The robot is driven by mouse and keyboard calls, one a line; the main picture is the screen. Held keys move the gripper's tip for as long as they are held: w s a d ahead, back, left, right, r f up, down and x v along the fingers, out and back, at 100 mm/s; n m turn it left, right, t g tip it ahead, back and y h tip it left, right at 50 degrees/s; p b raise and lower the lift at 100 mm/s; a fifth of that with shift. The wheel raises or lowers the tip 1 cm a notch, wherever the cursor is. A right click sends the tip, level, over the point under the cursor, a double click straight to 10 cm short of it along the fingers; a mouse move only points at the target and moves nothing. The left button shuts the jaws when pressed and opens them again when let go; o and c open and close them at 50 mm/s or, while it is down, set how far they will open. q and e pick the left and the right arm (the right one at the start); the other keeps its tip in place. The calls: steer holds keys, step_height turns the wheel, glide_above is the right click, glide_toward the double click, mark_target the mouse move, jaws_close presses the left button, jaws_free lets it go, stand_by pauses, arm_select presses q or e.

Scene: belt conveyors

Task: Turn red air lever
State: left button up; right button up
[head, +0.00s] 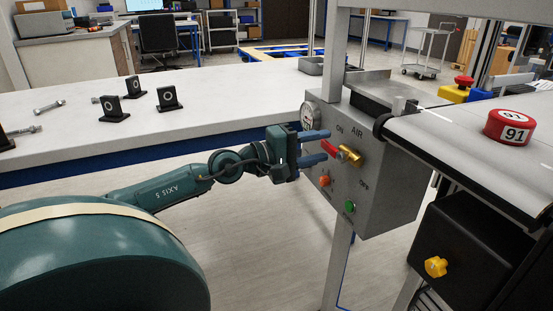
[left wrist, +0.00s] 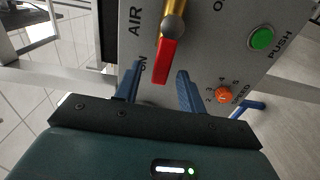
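The red air lever (head: 329,149) sits on a brass valve (head: 349,156) on the front of a grey control box (head: 384,184). Its handle points left, toward the ON label. My left gripper (head: 318,148) is in front of the box at the lever, its two blue fingers apart. In the left wrist view the lever's red handle (left wrist: 165,62) points down between the open fingers (left wrist: 157,85), with a gap on both sides. The brass valve (left wrist: 173,8) is partly cut off at the top. My right gripper is not in view.
A green push button (head: 349,207) and an orange speed knob (head: 324,181) are below the lever. A gauge (head: 308,115) is at the box's left. A white table (head: 210,95) stands behind my arm.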

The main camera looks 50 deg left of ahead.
arm_select(q)
steer(key=b+v, duration=0.2)
steer(key=v, duration=0.9)
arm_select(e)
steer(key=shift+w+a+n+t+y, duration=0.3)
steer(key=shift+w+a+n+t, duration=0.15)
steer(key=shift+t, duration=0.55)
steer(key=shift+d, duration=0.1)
